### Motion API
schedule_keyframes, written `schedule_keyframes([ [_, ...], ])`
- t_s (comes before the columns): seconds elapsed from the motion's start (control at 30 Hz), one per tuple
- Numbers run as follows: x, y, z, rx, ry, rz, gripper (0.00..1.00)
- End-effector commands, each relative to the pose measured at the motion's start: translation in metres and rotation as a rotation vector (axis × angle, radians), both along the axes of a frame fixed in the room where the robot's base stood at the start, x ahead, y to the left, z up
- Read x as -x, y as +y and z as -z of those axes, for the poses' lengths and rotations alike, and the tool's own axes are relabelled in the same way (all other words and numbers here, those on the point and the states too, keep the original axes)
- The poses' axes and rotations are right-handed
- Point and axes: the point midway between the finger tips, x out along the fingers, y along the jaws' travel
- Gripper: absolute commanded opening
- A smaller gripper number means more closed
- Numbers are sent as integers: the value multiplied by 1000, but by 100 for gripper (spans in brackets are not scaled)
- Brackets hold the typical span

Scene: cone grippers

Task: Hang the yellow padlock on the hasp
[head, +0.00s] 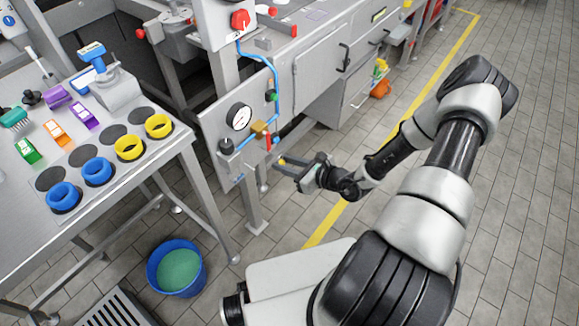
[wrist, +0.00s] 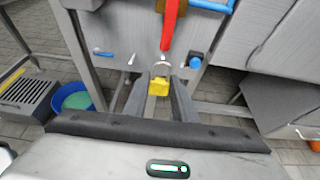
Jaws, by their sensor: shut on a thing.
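The yellow padlock (wrist: 158,88) is between the two fingers of my gripper (wrist: 160,82), which is shut on it. Its pale shackle (wrist: 161,69) points up, away from my palm, toward the panel. In the head view my gripper (head: 284,163) is in front of the lower right part of the grey panel, and only a small yellow bit of the padlock shows. A red lever (wrist: 172,22) hangs down just above the shackle; its tip looks close to it, but I cannot tell whether they touch. I cannot make out the hasp clearly.
The grey panel (head: 213,122) carries a gauge (head: 239,117), a brass valve (head: 259,129) and blue pipe (head: 276,79). A steel table (head: 130,175) with blue and yellow rings stands left. A blue bucket (head: 177,287) is on the floor. The floor at right is clear.

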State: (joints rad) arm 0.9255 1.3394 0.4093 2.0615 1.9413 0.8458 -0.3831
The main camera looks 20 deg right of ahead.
Motion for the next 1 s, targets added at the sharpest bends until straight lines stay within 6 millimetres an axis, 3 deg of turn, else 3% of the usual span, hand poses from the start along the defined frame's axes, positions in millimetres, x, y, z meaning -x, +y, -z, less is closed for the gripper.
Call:
schedule_keyframes([
  [0.5,-25,18,5,-1,-1,-1,2],
  [1.0,-32,23,11,0,0,1,2],
])
